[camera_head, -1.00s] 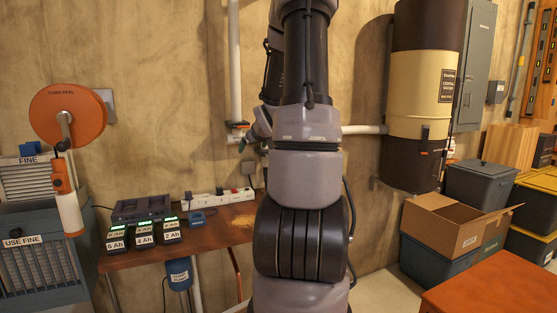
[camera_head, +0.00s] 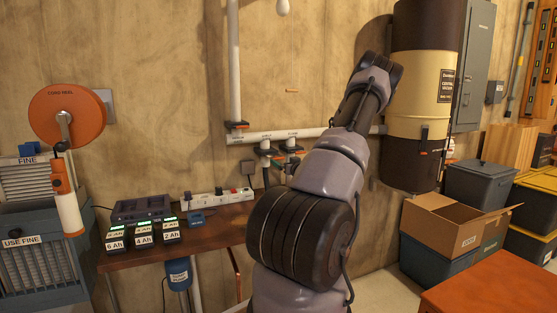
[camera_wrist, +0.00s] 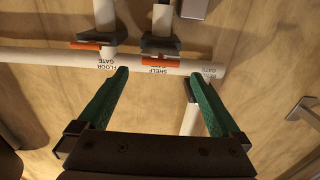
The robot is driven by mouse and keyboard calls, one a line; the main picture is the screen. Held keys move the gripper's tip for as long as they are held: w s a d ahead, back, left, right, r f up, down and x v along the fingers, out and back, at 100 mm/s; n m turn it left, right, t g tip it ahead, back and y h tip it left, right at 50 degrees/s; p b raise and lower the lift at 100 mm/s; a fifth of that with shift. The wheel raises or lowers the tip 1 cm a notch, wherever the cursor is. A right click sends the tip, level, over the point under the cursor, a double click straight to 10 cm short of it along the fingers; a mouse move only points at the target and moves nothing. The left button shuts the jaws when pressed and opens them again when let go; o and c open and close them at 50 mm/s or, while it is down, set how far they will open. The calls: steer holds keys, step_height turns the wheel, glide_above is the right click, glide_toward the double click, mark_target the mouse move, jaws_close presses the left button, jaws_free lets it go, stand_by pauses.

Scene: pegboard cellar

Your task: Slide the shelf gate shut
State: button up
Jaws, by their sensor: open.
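The shelf gate (camera_wrist: 160,47) is a dark block with an orange strip on a white branch pipe, in the upper middle of the wrist view, its label upside down. In the head view it is the middle gate (camera_head: 268,150), below the horizontal white pipe. My gripper (camera_wrist: 158,76) is open and empty. Its two green fingers point toward the pipe and appear either side of the shelf label; I cannot tell the remaining distance or any contact. In the head view my arm hides most of the gripper. Whether the gate's slide is in or out is unclear.
The floor gate (camera_wrist: 103,37) sits close beside the shelf gate. A third gate (camera_head: 237,125) is on the vertical pipe. Below are a wooden bench (camera_head: 130,258) with chargers and a power strip (camera_head: 218,197). A brown and cream cylinder (camera_head: 418,90) stands right of my arm.

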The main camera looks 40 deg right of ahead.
mark_target(277, 158)
steer(key=x, duration=0.6)
